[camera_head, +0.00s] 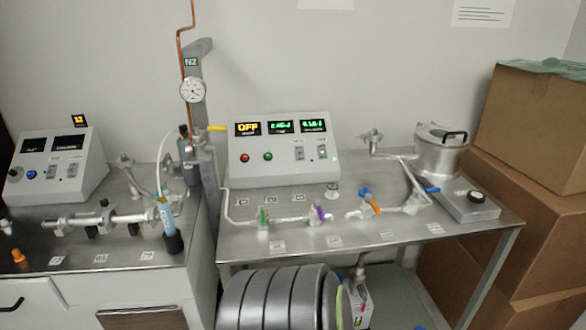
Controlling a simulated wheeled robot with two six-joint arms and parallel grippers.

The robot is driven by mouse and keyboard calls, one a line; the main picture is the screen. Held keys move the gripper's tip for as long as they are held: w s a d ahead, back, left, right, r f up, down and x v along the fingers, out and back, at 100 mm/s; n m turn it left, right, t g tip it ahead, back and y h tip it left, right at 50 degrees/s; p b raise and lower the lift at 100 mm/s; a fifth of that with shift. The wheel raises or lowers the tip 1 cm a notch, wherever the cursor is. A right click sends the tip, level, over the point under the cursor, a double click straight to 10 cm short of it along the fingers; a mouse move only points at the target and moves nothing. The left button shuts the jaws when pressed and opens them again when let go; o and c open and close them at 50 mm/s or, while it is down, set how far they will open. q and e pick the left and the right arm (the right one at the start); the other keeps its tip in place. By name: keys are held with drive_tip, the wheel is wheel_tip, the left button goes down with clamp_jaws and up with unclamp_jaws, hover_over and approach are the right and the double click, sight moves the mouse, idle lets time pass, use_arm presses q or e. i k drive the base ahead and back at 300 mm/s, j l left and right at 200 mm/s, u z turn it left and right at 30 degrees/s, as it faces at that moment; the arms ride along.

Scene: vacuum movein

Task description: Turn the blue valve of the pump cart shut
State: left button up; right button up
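The pump cart (300,245) is a metal table at the centre right. A row of valves stands on its top. One blue handle (432,190) sticks out to the left near the hot plate. Another small blue part (365,191) sits above an orange handle (375,208) on a metal valve body. I cannot tell which of the two is the task's blue valve, nor whether either is open or shut. A green-handled valve (263,217) and a purple-handled valve (320,213) stand to the left. Neither of my grippers is in view.
A control box (284,165) with "OFF" and green displays stands behind the valves. A metal pot (441,150) stands at the back right beside stacked cardboard boxes (535,125). A ribbed metal tank (275,300) is below.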

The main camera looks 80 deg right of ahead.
sight(416, 192)
drive_tip(key=z, duration=3.55)
